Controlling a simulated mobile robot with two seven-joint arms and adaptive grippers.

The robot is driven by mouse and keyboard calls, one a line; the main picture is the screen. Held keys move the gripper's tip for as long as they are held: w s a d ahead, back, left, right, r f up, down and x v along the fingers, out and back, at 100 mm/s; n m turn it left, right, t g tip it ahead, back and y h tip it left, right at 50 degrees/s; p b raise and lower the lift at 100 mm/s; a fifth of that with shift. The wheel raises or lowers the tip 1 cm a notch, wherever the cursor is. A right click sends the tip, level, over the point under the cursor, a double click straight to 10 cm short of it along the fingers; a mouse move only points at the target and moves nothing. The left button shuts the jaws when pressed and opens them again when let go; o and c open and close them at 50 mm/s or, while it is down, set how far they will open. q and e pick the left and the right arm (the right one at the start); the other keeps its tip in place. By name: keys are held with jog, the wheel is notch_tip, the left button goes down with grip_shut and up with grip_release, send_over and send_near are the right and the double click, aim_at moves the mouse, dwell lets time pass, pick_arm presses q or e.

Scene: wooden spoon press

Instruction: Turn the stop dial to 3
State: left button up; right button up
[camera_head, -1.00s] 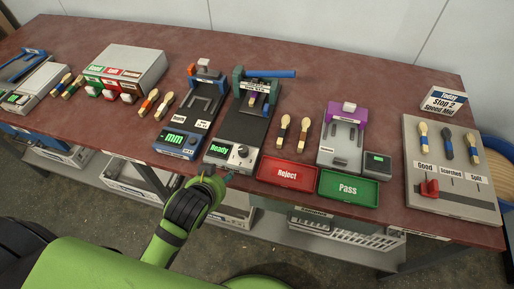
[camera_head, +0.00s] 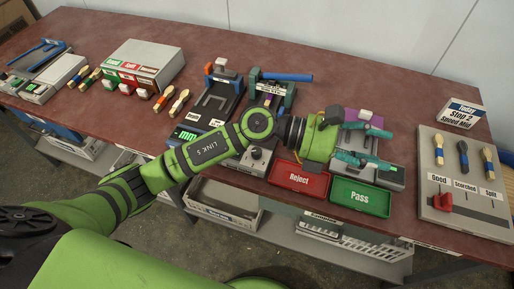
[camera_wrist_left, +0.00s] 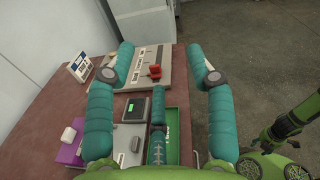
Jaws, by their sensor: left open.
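The press (camera_head: 262,106), with a blue lever at its top, stands at the middle of the bench. A pale round knob (camera_head: 257,153) sits on its front panel, close beside my left forearm; I take it to be the stop dial, and its marks are too small to read. The forearm covers part of the panel and its display. My left gripper (camera_head: 388,150) is open and empty, to the right of the press, above the purple-topped device and near the Pass tray.
A red Reject tray (camera_head: 299,180) and a green Pass tray (camera_head: 361,197) lie at the bench's front edge. A sign (camera_head: 461,112) reads "Today Stop 2 Speed Mid".

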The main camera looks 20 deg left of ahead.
pick_arm(q)
notch_tip(320, 180, down, 6)
jog(key=a+r+m+g+y, duration=0.1)
jog(key=a+m+g+y, duration=0.1)
jog(key=m+y, duration=0.2)
jog(key=m+t+y, duration=0.1)
jog(key=m+y, duration=0.3)
jog(key=y, duration=1)
send_over(257, 151)
notch_tip(257, 151, down, 9)
jog(key=shift+r, duration=0.15)
jog(key=shift+a+f, duration=0.2)
jog(key=shift+f, duration=0.05)
notch_tip(257, 151, down, 5)
jog(key=shift+d+r+p, duration=0.1)
jog(key=shift+p, duration=0.95)
jog(key=shift+f+m, duration=0.3)
jog(key=shift+f, duration=0.5)
grip_shut()
